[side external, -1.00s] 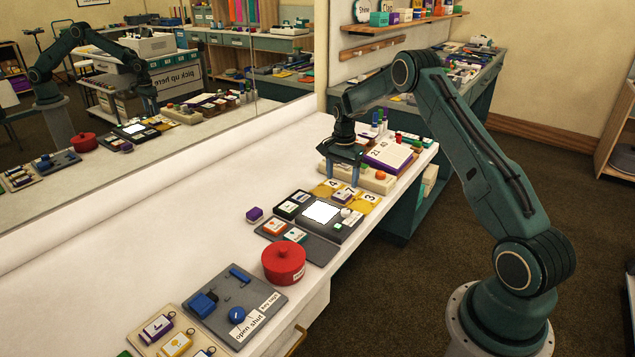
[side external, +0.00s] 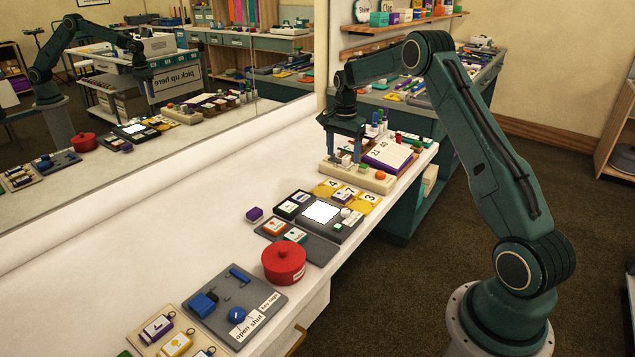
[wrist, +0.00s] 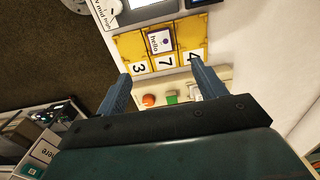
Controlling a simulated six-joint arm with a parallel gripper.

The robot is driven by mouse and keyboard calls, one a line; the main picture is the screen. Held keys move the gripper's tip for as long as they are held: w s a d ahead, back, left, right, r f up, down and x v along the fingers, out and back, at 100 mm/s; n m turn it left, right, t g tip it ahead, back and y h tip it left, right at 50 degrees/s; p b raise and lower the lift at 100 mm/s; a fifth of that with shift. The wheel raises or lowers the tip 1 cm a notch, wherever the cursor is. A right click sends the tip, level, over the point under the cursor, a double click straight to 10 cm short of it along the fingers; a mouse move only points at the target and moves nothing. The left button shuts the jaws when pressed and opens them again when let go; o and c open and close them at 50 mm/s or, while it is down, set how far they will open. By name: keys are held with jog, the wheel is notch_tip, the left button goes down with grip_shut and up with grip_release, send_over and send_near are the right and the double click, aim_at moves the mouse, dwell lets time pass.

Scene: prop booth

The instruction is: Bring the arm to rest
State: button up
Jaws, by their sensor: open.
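My gripper (side external: 344,160) is open and empty, pointing down above the far part of the white bench. The gap between the fingertips and the things below cannot be told exactly.
A grey device with a lit white panel (side external: 320,212), a red lidded pot (side external: 284,264) and a grey board with blue parts (side external: 262,298) stand along the bench. A purple-edged numbered block (side external: 391,156) is close to my gripper. A mirror (side external: 160,120) lines the back.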

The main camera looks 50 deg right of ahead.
jog(key=s+a+r+n+t, duration=0.1)
jog(key=s+a+r+n, duration=0.4)
jog(key=a+r, duration=0.45)
jog(key=s+a+r+n+t, duration=0.2)
jog(key=s+a+r+n, duration=0.3)
jog(key=a+r, duration=0.45)
jog(key=s+a+n+t, duration=0.1)
jog(key=s+a+n, duration=0.3)
jog(key=s, duration=0.7)
jog(key=s+a+n+t, duration=0.1)
jog(key=s+a+n, duration=0.3)
jog(key=s+a, duration=0.3)
jog(key=s, duration=0.4)
jog(key=shift+f+t, duration=0.3)
jog(key=shift+f, duration=0.1)
jog(key=shift+c, duration=0.2)
